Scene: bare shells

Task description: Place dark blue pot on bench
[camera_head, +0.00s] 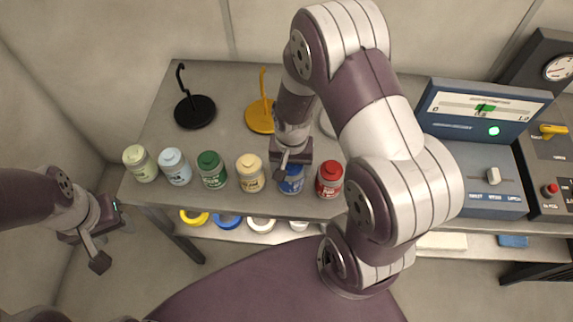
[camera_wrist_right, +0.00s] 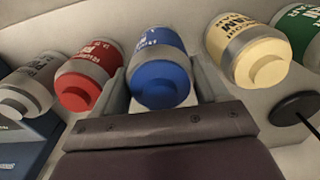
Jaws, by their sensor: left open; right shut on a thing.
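The dark blue pot (camera_head: 291,181) stands in the row of pots along the front of the grey bench (camera_head: 232,90), between the cream pot and the red pot. My right gripper (camera_head: 290,164) reaches down over it from above and is shut on it. In the right wrist view the blue pot (camera_wrist_right: 160,75) sits between the two fingers, its lid towards the palm. I cannot tell whether its base touches the bench. My left gripper (camera_head: 112,238) is open and empty, left of the bench and apart from it.
Red (camera_head: 329,179), cream (camera_head: 250,173), green (camera_head: 211,169), light blue (camera_head: 175,167) and pale green (camera_head: 140,163) pots share the row. Black (camera_head: 195,111) and yellow (camera_head: 260,117) stands are behind. A blue meter box (camera_head: 475,125) is at right. A lower shelf holds coloured rings (camera_head: 228,221).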

